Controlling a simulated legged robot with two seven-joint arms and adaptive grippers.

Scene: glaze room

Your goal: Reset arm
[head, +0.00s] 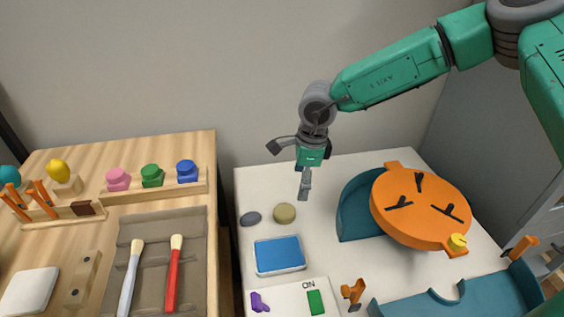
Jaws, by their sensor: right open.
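My right gripper (290,172) hangs from the green arm that comes in from the upper right. It is open and empty, with one finger out to the left and the other pointing down. It is above the back part of the white table (345,283), behind a round olive piece (284,213) and a dark grey oval piece (250,219). My left gripper does not show in the head view.
An orange disc (408,212) rests tilted by a teal holder (355,215) right of the gripper. A blue tray (280,255) lies in front. A wooden table (215,230) with brushes and coloured knobs stands left, across a gap. A wall is behind.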

